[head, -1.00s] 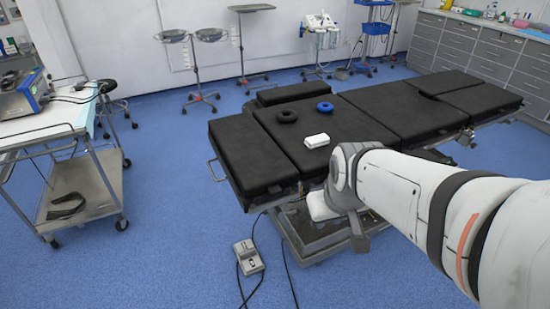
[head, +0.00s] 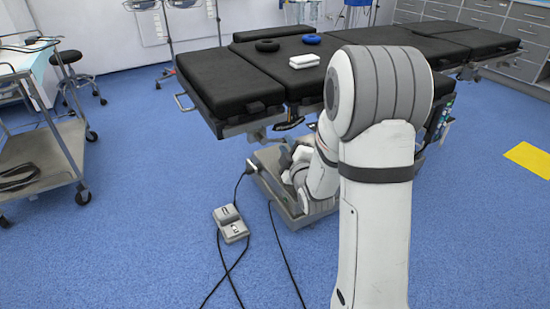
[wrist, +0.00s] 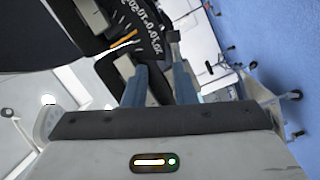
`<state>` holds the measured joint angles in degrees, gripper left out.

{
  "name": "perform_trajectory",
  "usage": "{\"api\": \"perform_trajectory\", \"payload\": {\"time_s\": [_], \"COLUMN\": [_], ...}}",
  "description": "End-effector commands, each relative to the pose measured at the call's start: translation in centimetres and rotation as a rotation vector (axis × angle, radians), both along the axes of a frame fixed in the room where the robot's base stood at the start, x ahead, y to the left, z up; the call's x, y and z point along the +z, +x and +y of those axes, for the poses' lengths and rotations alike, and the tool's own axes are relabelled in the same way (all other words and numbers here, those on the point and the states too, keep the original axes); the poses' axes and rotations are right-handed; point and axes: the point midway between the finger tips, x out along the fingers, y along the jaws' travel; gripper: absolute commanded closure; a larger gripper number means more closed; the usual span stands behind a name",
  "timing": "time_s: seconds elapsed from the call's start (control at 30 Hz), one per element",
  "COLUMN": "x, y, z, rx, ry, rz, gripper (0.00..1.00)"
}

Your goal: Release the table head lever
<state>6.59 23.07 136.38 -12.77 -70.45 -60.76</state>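The operating table (head: 225,82) stands with its black head-end section at the left in the head view. A black dial with white numbers and an orange mark (wrist: 122,42) shows at the top of the wrist view, close ahead of my gripper (wrist: 150,56). My gripper's two blue-grey fingers are apart, with no object clearly held between them. I cannot clearly pick out the lever from the dark parts around the dial. In the head view my arm hides the fingers, low beside the table's near side.
A foot pedal (head: 230,224) with cables lies on the blue floor in front of the table base. A trolley (head: 45,150) stands at the left.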

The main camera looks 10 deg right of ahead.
Motion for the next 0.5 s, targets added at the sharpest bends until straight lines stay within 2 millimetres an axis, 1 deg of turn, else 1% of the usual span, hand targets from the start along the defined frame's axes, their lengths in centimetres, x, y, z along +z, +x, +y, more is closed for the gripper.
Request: {"api": "perform_trajectory", "payload": {"time_s": [0.03,0.1,0.23,0.33,0.5], "x": [-2.2,-2.9,-3.3,-3.1,-2.7], "y": [0.1,0.2,0.3,1.0,3.6], "z": [0.0,0.0,0.0,0.1,0.4], "rx": [0.005,0.009,0.012,0.015,0.015], "ry": [-0.022,-0.048,-0.072,-0.078,-0.078], "rz": [-0.037,-0.081,-0.129,-0.142,-0.142], "gripper": [0.76,0.76,0.76,0.76,0.76]}}
